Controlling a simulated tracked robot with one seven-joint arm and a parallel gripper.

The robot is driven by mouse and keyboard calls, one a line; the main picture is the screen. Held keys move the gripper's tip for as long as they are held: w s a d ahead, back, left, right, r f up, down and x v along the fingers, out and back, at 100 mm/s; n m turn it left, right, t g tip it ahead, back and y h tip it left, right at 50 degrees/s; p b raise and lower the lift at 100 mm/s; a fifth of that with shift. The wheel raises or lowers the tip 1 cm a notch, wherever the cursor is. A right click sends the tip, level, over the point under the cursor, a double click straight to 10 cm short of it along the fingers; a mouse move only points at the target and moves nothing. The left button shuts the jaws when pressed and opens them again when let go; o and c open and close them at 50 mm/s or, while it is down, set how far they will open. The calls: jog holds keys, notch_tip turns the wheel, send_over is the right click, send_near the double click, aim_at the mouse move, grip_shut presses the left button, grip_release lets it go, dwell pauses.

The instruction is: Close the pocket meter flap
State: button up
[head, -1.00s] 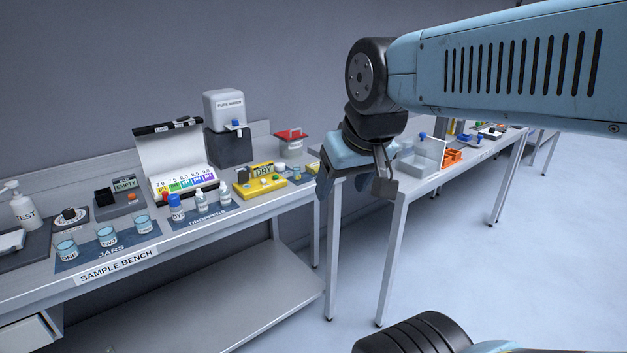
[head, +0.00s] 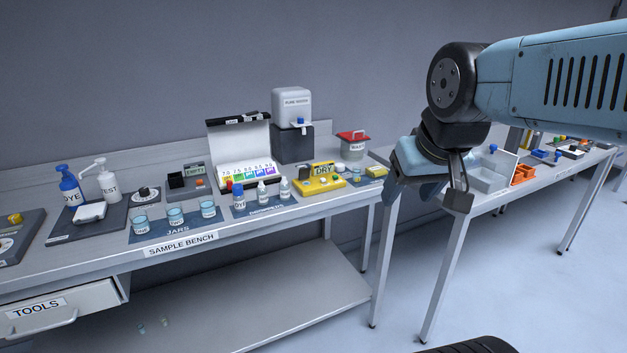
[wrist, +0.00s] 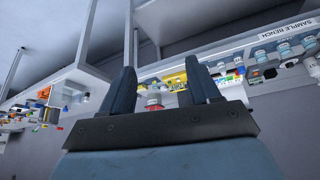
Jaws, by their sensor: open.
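No label in view reads "pocket meter". A yellow device (head: 318,184) with a raised part reading DRY lies at the right end of the sample bench (head: 255,222). It may be the meter, but I cannot make out its flap clearly. A grey device (head: 186,185) marked EMPTY stands farther left, behind the jars. My gripper (head: 426,196) is open and empty, held in the air right of the bench in the head view. In the wrist view its two fingers (wrist: 160,76) stand apart with nothing between them.
A pH chart case (head: 238,145) stands open behind several dropper bottles. A pure water tank (head: 292,105) and a red-lidded waste jar (head: 352,145) are at the back. A second table (head: 486,201) with trays stands on the right. The floor in front is clear.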

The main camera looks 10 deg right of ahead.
jog(key=shift+w+r, duration=0.25)
jog(key=shift+r, duration=0.05)
jog(key=shift+c, duration=0.4)
jog(key=w+a+r+n+g, duration=0.1)
jog(key=w+r, duration=0.2)
jog(key=w, duration=0.3)
jog(key=w+a+r, duration=0.1)
jog(key=w+r, duration=0.3)
jog(key=w, duration=0.2)
jog(key=n+g, duration=0.2)
jog(key=g, duration=0.3)
send_over(302, 171)
jog(key=w, duration=0.4)
notch_tip(302, 171, down, 12)
jog(key=f, duration=1.3)
jog(key=shift+s+f, duration=0.15)
jog(key=shift+s, duration=0.05)
jog(key=shift+d, duration=0.1)
jog(key=c, duration=0.8)
